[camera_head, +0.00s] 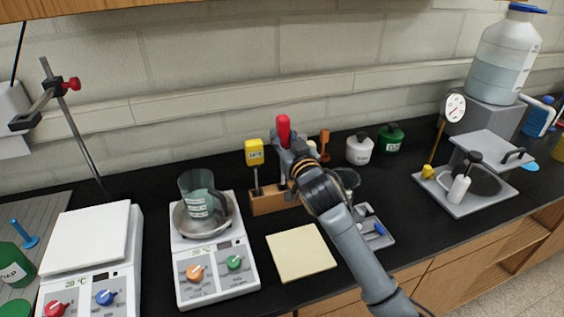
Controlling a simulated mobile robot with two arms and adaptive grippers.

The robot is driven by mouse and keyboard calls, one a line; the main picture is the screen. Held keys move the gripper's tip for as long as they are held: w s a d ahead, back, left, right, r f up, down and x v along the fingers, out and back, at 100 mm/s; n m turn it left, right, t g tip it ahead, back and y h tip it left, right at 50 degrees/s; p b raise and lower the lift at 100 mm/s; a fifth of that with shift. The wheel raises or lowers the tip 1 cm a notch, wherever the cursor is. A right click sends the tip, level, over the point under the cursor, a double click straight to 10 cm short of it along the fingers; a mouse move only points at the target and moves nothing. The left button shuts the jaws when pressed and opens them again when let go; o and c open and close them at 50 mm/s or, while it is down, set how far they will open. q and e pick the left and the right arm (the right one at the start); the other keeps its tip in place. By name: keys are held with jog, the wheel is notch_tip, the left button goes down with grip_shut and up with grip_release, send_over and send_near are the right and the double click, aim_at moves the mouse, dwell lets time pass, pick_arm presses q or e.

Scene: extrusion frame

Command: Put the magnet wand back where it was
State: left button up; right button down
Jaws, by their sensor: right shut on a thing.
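The magnet wand (283,125) shows as an upright red handle sticking up out of my right gripper (286,148). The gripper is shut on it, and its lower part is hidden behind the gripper. A wooden holder block (265,202) stands just below and behind the gripper, partly covered by my arm. I cannot tell whether the wand's lower end is in the block or above it. My left gripper is out of view.
A yellow-headed probe (254,153) stands at the block's left. An orange-brown handle (324,141) rises to the right. A beaker (200,196) sits on the middle hotplate (213,265). A beige pad (300,253) lies in front. Two small jars (359,149) stand behind right.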

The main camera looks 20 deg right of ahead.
jog(key=shift+s+f, duration=0.25)
jog(key=shift+f, duration=0.5)
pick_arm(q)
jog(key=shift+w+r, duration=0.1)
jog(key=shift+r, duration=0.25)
pick_arm(e)
jog(key=f, duration=0.4)
jog(key=shift+w, duration=0.25)
jog(key=c, duration=1.5)
grip_release()
jog(key=o, duration=0.4)
pick_arm(q)
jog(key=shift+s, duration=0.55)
jog(key=shift+p, duration=0.3)
pick_arm(e)
jog(key=shift+r, duration=0.15)
pick_arm(q)
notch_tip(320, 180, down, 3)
jog(key=b, duration=0.2)
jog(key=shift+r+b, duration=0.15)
jog(key=shift+b, duration=0.2)
pick_arm(e)
jog(key=s, duration=1.2)
jog(key=shift+d, duration=0.2)
